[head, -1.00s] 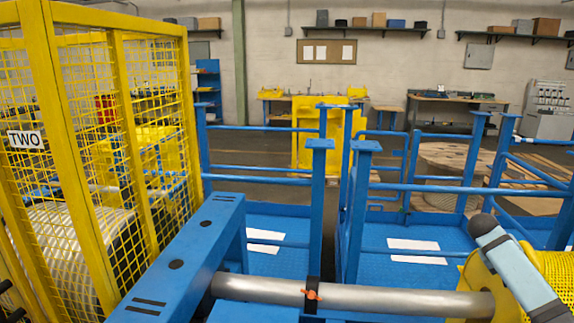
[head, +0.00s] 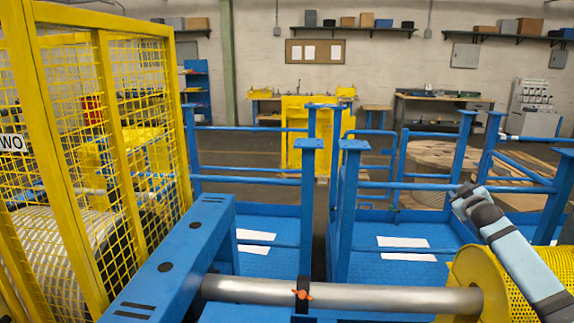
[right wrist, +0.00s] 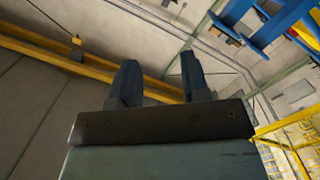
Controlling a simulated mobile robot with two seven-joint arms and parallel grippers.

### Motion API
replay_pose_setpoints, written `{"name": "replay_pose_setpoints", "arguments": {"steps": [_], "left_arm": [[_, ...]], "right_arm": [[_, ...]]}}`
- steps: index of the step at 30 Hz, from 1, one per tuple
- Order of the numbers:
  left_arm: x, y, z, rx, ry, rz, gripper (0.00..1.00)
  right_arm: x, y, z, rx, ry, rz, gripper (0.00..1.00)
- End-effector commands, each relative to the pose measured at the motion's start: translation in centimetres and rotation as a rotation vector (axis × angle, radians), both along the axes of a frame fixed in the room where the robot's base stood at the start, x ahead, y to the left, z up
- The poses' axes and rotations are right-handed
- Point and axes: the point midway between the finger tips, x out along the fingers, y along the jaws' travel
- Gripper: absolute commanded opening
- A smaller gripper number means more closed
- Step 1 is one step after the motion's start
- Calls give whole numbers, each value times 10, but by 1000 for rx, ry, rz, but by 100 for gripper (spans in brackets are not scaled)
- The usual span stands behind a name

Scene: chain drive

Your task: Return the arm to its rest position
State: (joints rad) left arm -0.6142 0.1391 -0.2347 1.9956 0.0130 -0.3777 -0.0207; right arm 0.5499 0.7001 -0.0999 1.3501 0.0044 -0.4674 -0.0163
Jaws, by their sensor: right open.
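My right arm comes in from the lower right in the head view. Its gripper (head: 465,197) is raised above the yellow perforated guard (head: 525,278) and the blue platform, touching nothing that I can see. In the right wrist view the two dark fingers of the right gripper (right wrist: 160,82) stand apart with nothing between them. That view looks up at the ceiling and the yellow beam. My left gripper is in neither view.
A grey shaft (head: 385,298) with an orange-tabbed collar (head: 302,295) runs across the front. A blue beam (head: 175,258) and yellow mesh cage (head: 115,120) stand at left. Blue posts and rails (head: 346,210) stand ahead. Open floor lies beyond.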

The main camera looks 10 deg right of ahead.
Motion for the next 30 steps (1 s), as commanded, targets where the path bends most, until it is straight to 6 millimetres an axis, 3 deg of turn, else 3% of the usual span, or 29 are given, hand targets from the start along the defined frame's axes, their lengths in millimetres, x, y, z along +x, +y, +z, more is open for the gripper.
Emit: {"name": "replay_pose_setpoints", "arguments": {"steps": [2,3,8,14,20,24,30], "left_arm": [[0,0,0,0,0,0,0],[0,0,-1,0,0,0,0],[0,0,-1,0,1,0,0],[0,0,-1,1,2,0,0],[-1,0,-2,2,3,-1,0],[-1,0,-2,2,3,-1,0],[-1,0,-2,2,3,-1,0]], "right_arm": [[4,10,13,-20,-78,63,42],[2,22,-8,-10,-55,79,42],[-10,63,-63,17,2,129,42],[-41,127,-145,72,85,205,42],[-108,215,-246,172,194,299,42],[-174,277,-305,263,270,354,42],[-283,361,-361,419,370,404,42]]}}
